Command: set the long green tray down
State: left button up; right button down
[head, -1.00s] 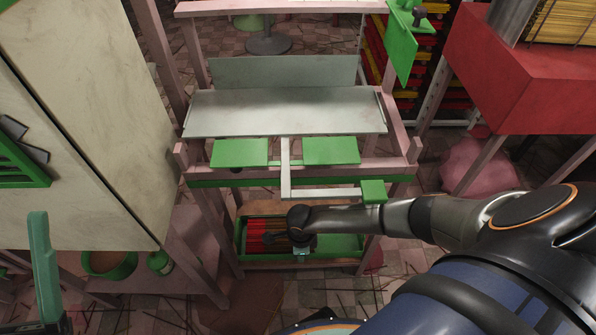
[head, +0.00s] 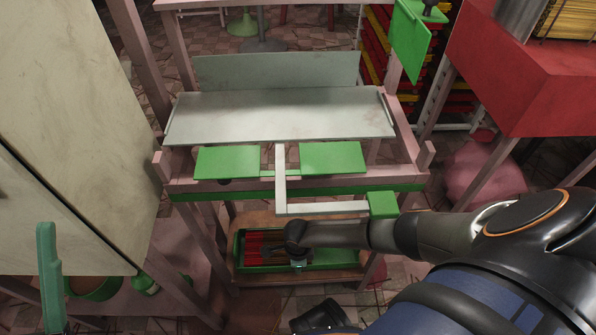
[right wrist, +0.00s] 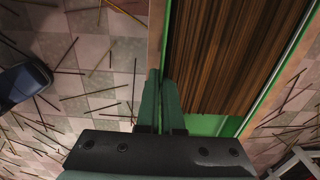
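The long green tray (head: 352,264) is at the wooden lower shelf (head: 290,277) of the pink frame. It holds red and brown incense sticks. I cannot tell whether its underside touches the shelf. The tray's green wall (right wrist: 167,40) and the brown sticks (right wrist: 222,55) fill the middle of the right wrist view. My right gripper (right wrist: 160,82) has its green fingers close together on that wall; in the head view my wrist hides the fingers. One teal finger of my left gripper (head: 48,270) shows at the far left, away from the tray.
Above the tray are a grey metal plate (head: 280,117), two green plates (head: 228,162) and a pale bracket ending in a green block (head: 383,204), close to my right arm. A beige cabinet (head: 70,120) stands left, a red box (head: 530,80) right. Loose sticks litter the tiled floor.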

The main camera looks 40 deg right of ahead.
notch_tip(320, 180, down, 2)
jog(key=shift+f+b, duration=0.1)
jog(key=shift+b, duration=0.3)
pick_arm(q)
jog(key=shift+d+f, duration=0.1)
jog(key=shift+f, duration=0.65)
pick_arm(e)
jog(key=c, duration=1.1)
grip_release()
pick_arm(q)
notch_tip(320, 180, up, 8)
jog(key=p, duration=0.7)
jog(key=shift+s+a+t, duration=0.2)
jog(key=shift+a+t, duration=0.1)
jog(key=shift+a, duration=0.15)
pick_arm(e)
notch_tip(320, 180, up, 12)
jog(key=shift+r, duration=0.1)
